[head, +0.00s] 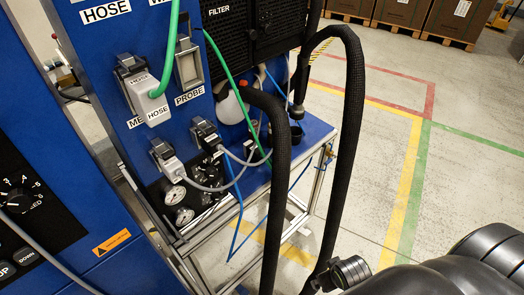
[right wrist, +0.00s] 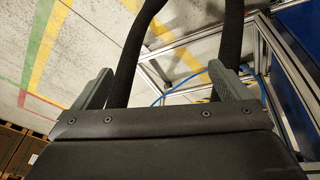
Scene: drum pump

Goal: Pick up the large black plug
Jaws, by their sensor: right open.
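A black plug (head: 206,135) sits in a latched socket on the blue panel, with a grey cable leaving it. I cannot tell which of these the task's large plug is. My right gripper (right wrist: 160,68) is open in the right wrist view, with black hose (right wrist: 127,60) passing beyond its left finger and another length beyond the right finger. No plug shows between its fingers. My left gripper is out of view.
A grey plug with a green hose (head: 148,95) and a smaller grey plug (head: 170,162) sit on the panel. A metal-framed blue table (head: 312,128) carries a black cup and a white bottle. Blue tubing hangs below. The floor (head: 455,180) at right is clear.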

